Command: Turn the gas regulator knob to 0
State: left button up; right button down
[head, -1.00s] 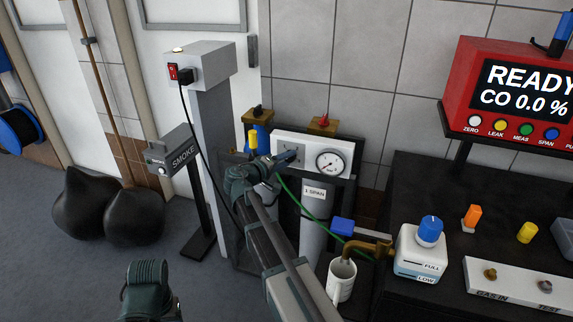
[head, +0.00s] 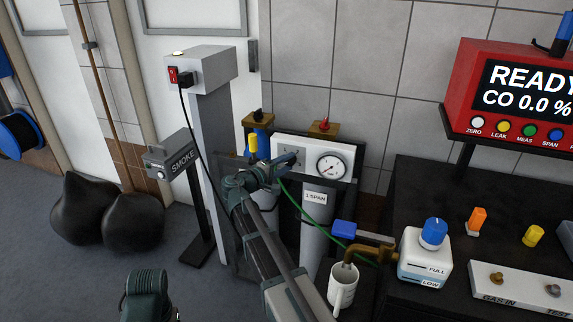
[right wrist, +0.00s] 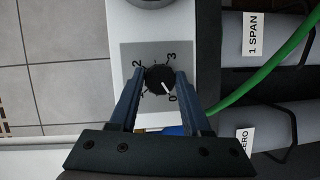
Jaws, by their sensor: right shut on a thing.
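The gas regulator knob (right wrist: 159,80) is a round black dial on a grey square plate marked 0 to 3. Its white pointer line points to the lower right, close to the 0 mark. My right gripper (right wrist: 160,84) has one finger on each side of the knob and is shut on it. In the head view, my right gripper (head: 287,160) is at the left part of the white regulator panel (head: 346,152) and partly hides the plate. A dark part of my own arm shows at the bottom left of the head view, without fingers in sight.
A round gauge (head: 331,167) sits right of the knob plate. Gas cylinders, one labelled 1 SPAN (head: 315,198), and a green hose (head: 318,227) are below. A grey SMOKE box (head: 172,158) stands left; a black bench (head: 460,225) with devices stands right.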

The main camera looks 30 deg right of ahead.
jog(key=shift+c, duration=1.8)
grip_release()
jog(key=shift+a, duration=0.1)
jog(key=p+v, duration=0.1)
jog(key=v, duration=1.2)
jog(key=shift+s+a, duration=0.15)
jog(key=shift+a, duration=0.15)
jog(key=shift+r, duration=0.1)
jog(key=s+a+r+g+y+p, duration=0.1)
jog(key=s+a+g+y+p, duration=0.1)
jog(key=s+a+y+p, duration=0.5)
jog(key=s+a+r+n+g+y+p, duration=0.1)
jog(key=s+a+g+y+p, duration=0.2)
jog(key=s+a+y+p, duration=0.5)
jog(key=s+a+p, duration=0.7)
jog(key=s+a, duration=0.1)
jog(key=shift+a+r+p, duration=0.3)
jog(key=shift+p, duration=0.05)
